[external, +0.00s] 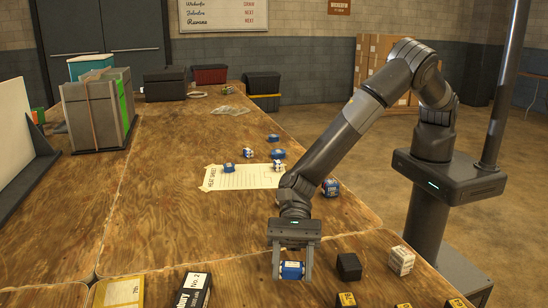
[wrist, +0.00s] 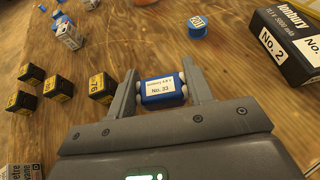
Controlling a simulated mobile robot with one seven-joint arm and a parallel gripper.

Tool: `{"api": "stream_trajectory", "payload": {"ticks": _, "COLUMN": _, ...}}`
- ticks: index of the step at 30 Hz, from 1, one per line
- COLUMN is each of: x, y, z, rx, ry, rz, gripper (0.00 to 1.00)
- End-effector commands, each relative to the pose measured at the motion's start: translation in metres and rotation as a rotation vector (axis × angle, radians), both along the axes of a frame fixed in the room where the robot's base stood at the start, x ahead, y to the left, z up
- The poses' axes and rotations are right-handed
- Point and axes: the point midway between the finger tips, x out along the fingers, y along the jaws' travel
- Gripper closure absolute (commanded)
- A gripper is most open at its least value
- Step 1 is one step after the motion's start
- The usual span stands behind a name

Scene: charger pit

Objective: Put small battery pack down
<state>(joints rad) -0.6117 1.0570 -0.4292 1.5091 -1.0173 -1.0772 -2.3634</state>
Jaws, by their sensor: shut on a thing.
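My gripper (external: 291,272) points down over the near part of the wooden table. It is shut on the small battery pack (external: 291,270), a blue block with a white label.
Black cubes with yellow labels (wrist: 100,87) stand left of the pack in the wrist view. A black "No. 2" box (wrist: 275,50) and a blue round item (wrist: 197,27) lie beyond it. A black cube (external: 348,266) is close right in the external view. Bare wood surrounds the pack.

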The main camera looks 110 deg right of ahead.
Motion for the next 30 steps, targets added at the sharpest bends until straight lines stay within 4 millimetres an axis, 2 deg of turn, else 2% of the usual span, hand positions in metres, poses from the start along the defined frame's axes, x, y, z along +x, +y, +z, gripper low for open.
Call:
{"api": "stream_trajectory", "payload": {"ticks": 5, "x": 0.000, "y": 0.006, "z": -0.009, "rx": -0.001, "ry": 0.001, "rz": 0.000, "gripper": 0.78}}
{"api": "stream_trajectory", "payload": {"ticks": 12, "x": 0.000, "y": 0.006, "z": -0.042, "rx": -0.001, "ry": 0.002, "rz": 0.000, "gripper": 0.78}}
{"api": "stream_trajectory", "payload": {"ticks": 23, "x": 0.000, "y": 0.006, "z": -0.046, "rx": 0.000, "ry": 0.000, "rz": -0.001, "gripper": 0.78}}
{"api": "stream_trajectory", "payload": {"ticks": 24, "x": 0.000, "y": 0.006, "z": -0.047, "rx": 0.000, "ry": 0.000, "rz": 0.000, "gripper": 0.52}}
{"api": "stream_trajectory", "payload": {"ticks": 30, "x": 0.000, "y": 0.006, "z": -0.046, "rx": 0.000, "ry": 0.000, "rz": -0.001, "gripper": 0.36}}
